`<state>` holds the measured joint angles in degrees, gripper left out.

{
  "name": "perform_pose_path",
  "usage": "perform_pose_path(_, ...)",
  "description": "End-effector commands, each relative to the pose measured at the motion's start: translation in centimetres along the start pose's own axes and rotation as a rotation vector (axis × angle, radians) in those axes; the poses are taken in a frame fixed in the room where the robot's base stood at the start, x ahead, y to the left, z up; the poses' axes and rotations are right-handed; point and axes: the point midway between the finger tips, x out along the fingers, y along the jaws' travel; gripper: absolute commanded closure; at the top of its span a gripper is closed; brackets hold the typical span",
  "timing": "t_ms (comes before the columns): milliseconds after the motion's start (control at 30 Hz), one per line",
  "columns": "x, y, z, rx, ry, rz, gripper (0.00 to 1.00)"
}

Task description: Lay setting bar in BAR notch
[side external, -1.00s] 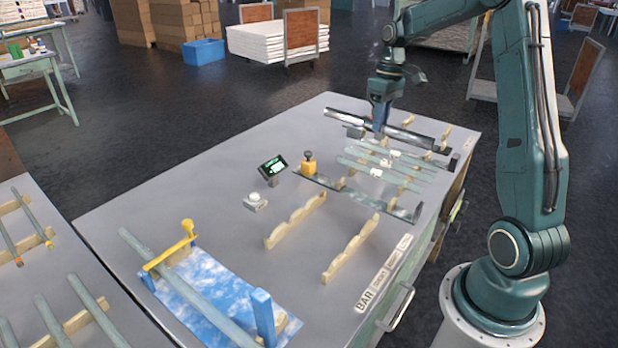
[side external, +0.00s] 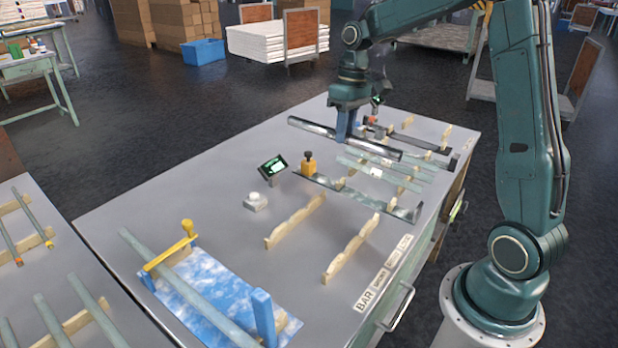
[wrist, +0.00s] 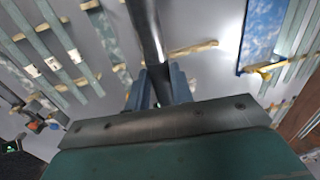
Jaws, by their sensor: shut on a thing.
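The setting bar, a long dark shiny metal bar (side external: 312,128), is held in my gripper (side external: 345,136). It appears raised above the table, level or nearly so. In the wrist view the bar (wrist: 146,30) runs away from between the two blue fingers of my gripper (wrist: 160,85), which are shut on it. The BAR label (side external: 367,299) is at the table's front edge, beside two empty notched wooden rails, the left one (side external: 295,222) and the right one (side external: 351,250). Which notch belongs to the label is too small to tell. My gripper is behind these rails, farther from the label.
A blue cloud-patterned board (side external: 215,295) is at the front left.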

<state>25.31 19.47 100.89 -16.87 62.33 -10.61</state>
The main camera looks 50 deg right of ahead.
Motion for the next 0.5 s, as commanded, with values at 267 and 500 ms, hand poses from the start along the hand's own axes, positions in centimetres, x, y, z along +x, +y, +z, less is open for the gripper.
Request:
perform_pose_path(267, 0.7, -8.2, -0.3, -0.007, 0.002, 0.001, 1.0)
perform_pose_path(500, 1.4, -14.2, 0.6, -0.006, 0.003, -0.003, 1.0)
